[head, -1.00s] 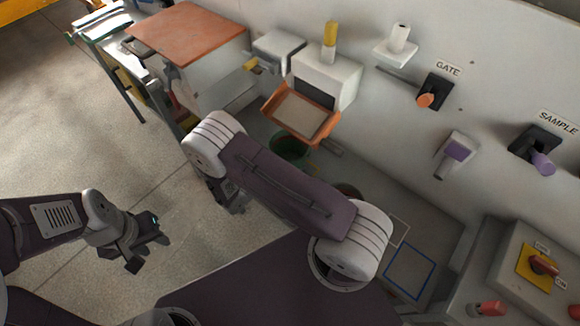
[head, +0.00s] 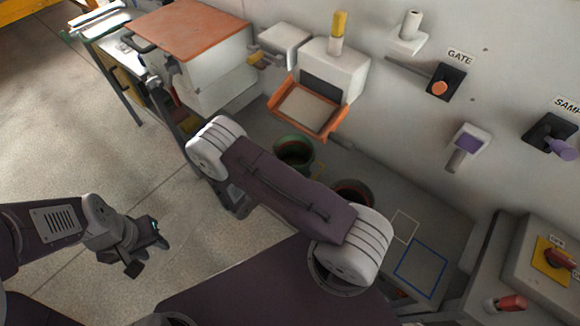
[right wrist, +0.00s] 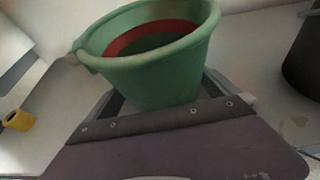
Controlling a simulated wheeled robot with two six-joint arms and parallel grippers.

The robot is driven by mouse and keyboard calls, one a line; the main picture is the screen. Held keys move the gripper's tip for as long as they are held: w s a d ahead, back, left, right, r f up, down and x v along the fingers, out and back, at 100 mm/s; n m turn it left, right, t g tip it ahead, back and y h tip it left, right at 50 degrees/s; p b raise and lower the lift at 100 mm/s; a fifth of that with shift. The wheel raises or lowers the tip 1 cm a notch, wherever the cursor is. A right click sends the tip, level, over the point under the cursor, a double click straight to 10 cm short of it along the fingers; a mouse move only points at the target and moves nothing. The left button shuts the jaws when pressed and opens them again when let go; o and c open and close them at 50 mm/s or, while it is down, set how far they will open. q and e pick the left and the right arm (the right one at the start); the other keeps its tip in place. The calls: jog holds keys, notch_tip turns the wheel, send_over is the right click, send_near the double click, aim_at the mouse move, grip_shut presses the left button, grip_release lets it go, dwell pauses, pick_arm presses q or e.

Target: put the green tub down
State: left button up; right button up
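The green tub (head: 291,155) shows in the head view just below the orange-rimmed tray, its lower part hidden by my right arm. In the right wrist view the green tub (right wrist: 160,75) fills the middle, with a red band inside. My right gripper (right wrist: 160,100) has a finger on each side of the tub's lower wall and appears shut on it. That gripper is hidden behind my arm in the head view. I cannot tell whether the tub's base touches the surface. My left gripper (head: 148,255) is open and empty over the floor.
A dark tub with a reddish inside (head: 352,190) stands right of the green one. Yellow, white and blue (head: 420,268) outlines mark the grey surface. The orange-rimmed tray (head: 308,108) overhangs the surface. A wall with a GATE control (head: 440,87) stands behind.

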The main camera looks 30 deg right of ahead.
jog(key=shift+a+r, duration=0.15)
jog(key=shift+r, duration=0.15)
jog(key=v, duration=1.1)
jog(key=shift+s+a, duration=0.2)
jog(key=shift+a, duration=0.15)
jog(key=shift+r, duration=0.1)
